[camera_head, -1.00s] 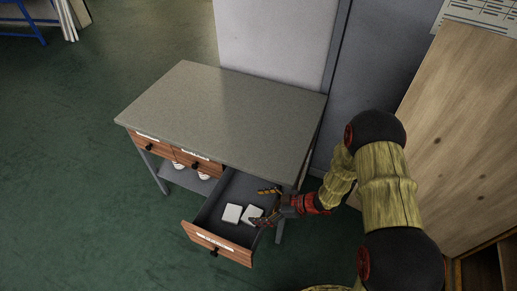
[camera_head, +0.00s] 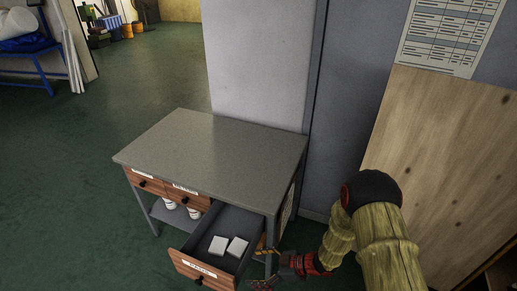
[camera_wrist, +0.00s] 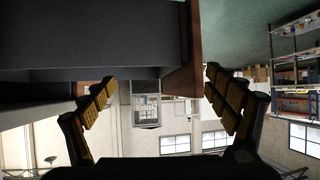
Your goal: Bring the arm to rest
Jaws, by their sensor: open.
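My gripper (camera_head: 266,268) is at the right side of the open drawer (camera_head: 206,275), near the front right leg of the grey-topped table. Its fingers are spread and I see nothing between them. In the wrist view my gripper (camera_wrist: 160,95) shows both fingers wide apart, with the dark drawer (camera_wrist: 90,45) close above them. Two white blocks (camera_head: 218,245) (camera_head: 237,247) lie side by side in the drawer, apart from the fingers. My arm reaches in from the lower right.
The table (camera_head: 215,150) has two shut drawers (camera_head: 186,198) to the left and white items (camera_head: 169,204) on its lower shelf. A grey cabinet (camera_head: 345,100) and a leaning wooden board (camera_head: 450,160) stand on the right.

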